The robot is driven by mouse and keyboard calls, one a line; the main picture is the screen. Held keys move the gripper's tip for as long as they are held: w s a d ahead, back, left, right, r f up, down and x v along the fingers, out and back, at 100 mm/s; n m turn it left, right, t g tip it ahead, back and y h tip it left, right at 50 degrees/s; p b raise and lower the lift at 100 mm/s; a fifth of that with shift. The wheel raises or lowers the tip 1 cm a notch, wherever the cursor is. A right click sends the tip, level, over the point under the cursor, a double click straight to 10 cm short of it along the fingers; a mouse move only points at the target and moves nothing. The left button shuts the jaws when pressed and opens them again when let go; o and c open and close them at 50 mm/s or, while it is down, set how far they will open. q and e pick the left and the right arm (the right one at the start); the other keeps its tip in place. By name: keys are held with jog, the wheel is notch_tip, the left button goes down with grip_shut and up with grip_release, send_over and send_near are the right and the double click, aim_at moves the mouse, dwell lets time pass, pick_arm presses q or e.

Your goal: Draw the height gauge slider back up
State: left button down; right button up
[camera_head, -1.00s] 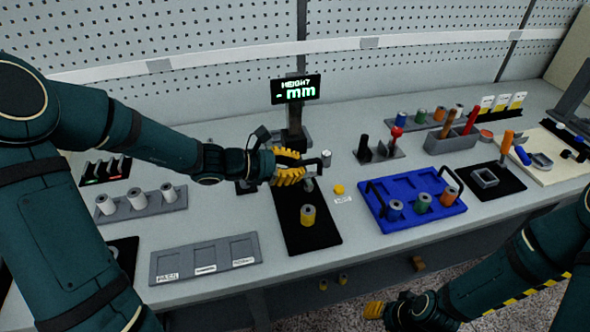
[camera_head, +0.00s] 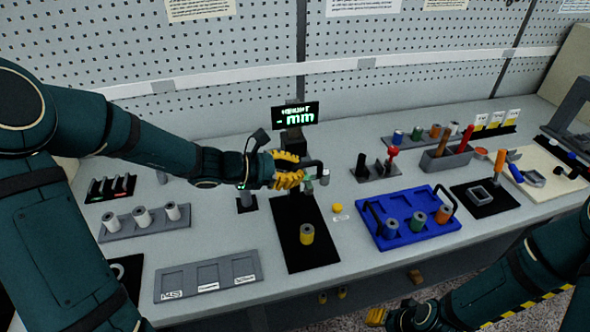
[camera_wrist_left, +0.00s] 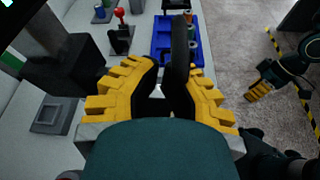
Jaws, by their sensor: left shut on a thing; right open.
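The height gauge (camera_head: 295,141) stands at the back of a black base plate, with a display (camera_head: 295,116) reading "HEIGHT - mm" on top. My left gripper (camera_head: 296,170), with yellow fingers, is shut on the slider's dark handle (camera_head: 321,167) in front of the column. In the left wrist view, the fingers close around the dark handle bar (camera_wrist_left: 180,55). A yellow spool (camera_head: 307,235) stands upright on the base plate below, clear of the slider. The fingers hide part of the slider. My right gripper (camera_head: 376,316) is open and empty, low in front of the bench.
A blue tray (camera_head: 402,240) with several spools stands right of the gauge. A grey three-slot tray (camera_head: 208,279) lies front left, with a rack of white spools (camera_head: 145,222) behind it. A small yellow piece (camera_head: 337,208) lies beside the base plate.

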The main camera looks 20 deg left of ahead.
pick_arm(q)
jog(key=f+v, duration=0.1)
jog(key=v, duration=1)
jog(key=shift+s+a+p, duration=0.2)
jog(key=shift+a+p, duration=0.25)
